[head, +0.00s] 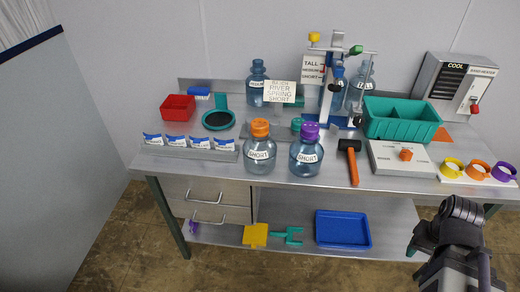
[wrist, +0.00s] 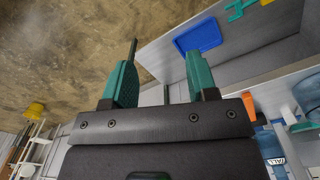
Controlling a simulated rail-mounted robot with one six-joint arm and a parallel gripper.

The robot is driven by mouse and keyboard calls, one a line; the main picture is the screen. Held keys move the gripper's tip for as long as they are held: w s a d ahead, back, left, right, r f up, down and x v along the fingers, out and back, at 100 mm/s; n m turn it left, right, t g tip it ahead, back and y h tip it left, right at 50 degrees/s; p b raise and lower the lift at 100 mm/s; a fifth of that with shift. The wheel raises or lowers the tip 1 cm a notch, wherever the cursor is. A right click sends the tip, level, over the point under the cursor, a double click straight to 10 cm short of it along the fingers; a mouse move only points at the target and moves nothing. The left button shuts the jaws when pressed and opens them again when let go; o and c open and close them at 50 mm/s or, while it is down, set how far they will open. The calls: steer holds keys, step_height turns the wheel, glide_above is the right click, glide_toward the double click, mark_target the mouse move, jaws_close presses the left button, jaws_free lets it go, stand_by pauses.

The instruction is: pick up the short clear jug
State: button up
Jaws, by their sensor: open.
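Two see-through jugs labelled SHORT stand upright at the front of the bench in the head view. The orange-capped jug (head: 259,167) is paler and greyer; the purple-capped jug (head: 306,168) to its right is bluer. Which counts as clear is not certain. In the wrist view, jugs show only partly at the right edge, one with a label (wrist: 271,145). My gripper (wrist: 160,80) is open, its two teal fingers apart with nothing between them.
Labelled packs stand in a rack (head: 188,152) left of the jugs; a mallet (head: 351,160) lies right. Behind are a sign (head: 279,92), further jugs (head: 256,90) and a stand (head: 331,90). A teal bin (head: 400,121) is right. The lower shelf holds a blue tray (head: 342,229).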

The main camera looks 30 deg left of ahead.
steer(key=shift+o, duration=0.5)
steer(key=o, duration=0.8)
steer(key=shift+r, duration=0.1)
